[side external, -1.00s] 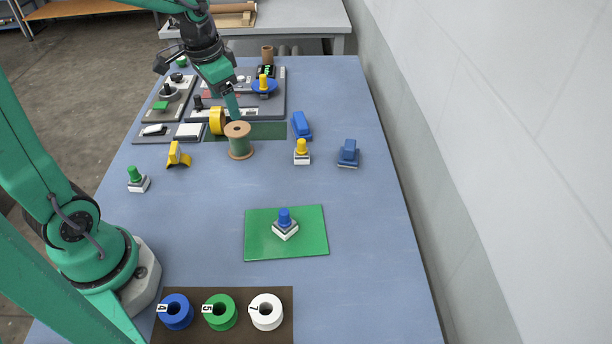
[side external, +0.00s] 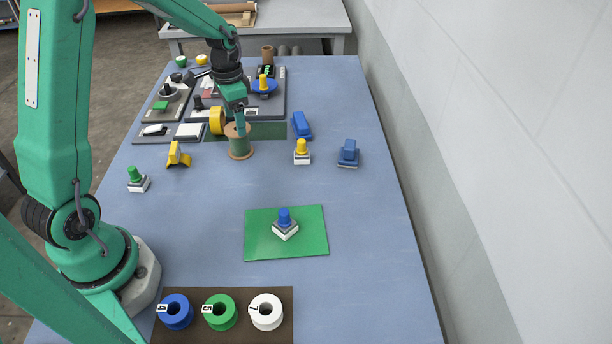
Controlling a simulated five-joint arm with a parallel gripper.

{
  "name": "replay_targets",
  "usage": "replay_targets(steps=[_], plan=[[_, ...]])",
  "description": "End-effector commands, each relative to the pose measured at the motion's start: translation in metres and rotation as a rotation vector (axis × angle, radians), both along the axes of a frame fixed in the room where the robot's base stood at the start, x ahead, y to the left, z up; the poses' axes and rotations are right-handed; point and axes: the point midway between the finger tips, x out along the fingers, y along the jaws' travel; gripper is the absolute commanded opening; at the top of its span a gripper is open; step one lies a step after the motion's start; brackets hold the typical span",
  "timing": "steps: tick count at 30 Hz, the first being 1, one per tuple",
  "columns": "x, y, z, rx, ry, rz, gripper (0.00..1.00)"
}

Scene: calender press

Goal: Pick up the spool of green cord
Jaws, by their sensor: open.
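The spool of green cord (side external: 239,148) stands upright on the blue table, with tan wooden flanges and green cord between them. My gripper (side external: 240,128) is open and points down at the spool. One teal finger overlaps the spool's top flange in the picture. I cannot tell whether it touches the spool, and the other finger is not clearly seen.
A grey panel with controls lies behind. A green mat (side external: 260,245) lies nearer, with bare table between.

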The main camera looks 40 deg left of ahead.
Motion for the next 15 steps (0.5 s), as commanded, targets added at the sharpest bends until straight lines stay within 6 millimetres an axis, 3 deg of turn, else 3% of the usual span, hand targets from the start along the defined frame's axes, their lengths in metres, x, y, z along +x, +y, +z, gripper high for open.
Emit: replay_targets(steps=[9, 15], plan=[[-0.001, -0.001, -0.023, -0.001, 0.003, 0.000, 0.72], [0.000, -0.001, -0.025, -0.001, 0.001, 0.000, 0.72]])
